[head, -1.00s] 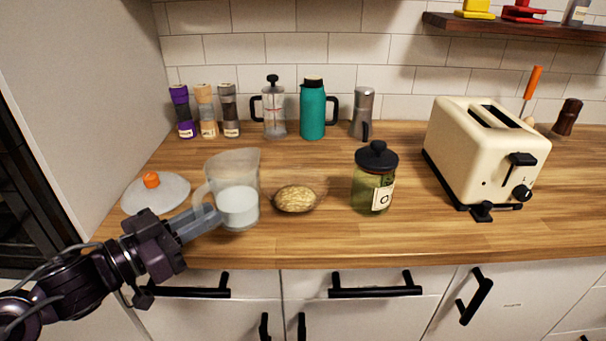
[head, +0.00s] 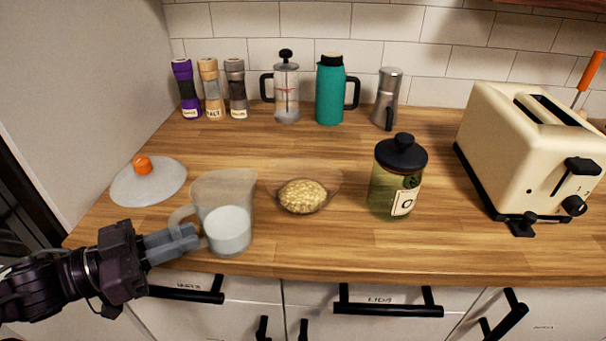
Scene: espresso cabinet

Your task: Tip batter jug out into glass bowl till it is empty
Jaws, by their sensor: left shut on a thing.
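The batter jug (head: 226,215) is a clear jug with white batter in its lower part. It stands upright at the counter's front left, its handle on the left side. My left gripper (head: 190,236) is shut on the jug's handle. The glass bowl (head: 330,180) is clear and stands just right of the jug, with a heap of yellowish grainy food in it. The jug and bowl look apart, with a small gap. My right gripper is out of view.
A glass lid with an orange knob (head: 142,167) lies left of the jug. A green jar with a black lid (head: 397,178) stands right of the bowl. A cream toaster (head: 530,150) is at the right.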

